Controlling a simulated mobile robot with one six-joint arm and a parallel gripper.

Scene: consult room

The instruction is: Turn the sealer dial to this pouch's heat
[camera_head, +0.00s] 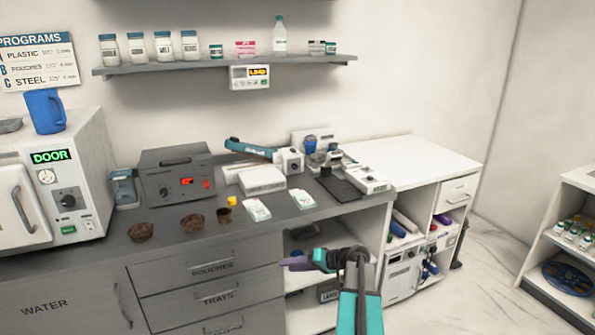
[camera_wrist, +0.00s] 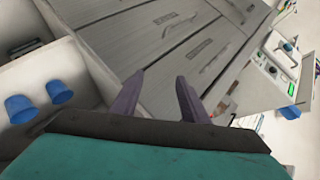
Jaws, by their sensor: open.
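The sealer (camera_head: 291,160) appears to be the white unit with a long teal arm (camera_head: 250,149) at the back of the grey counter. A dark round spot on its front may be the dial, but its setting is too small to read. Two white pouches with green print, a left one (camera_head: 257,211) and a right one (camera_head: 302,199), lie on the counter in front; their heat marks are unreadable. My gripper (camera_head: 297,263) is in front of the drawers, below the counter edge and away from the sealer. In the wrist view its purple fingers (camera_wrist: 155,95) are apart and empty.
A programs sign (camera_head: 37,62) hangs at upper left above a white autoclave (camera_head: 50,185) reading DOOR. Open shelves (camera_head: 405,225) stand right of the drawers.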

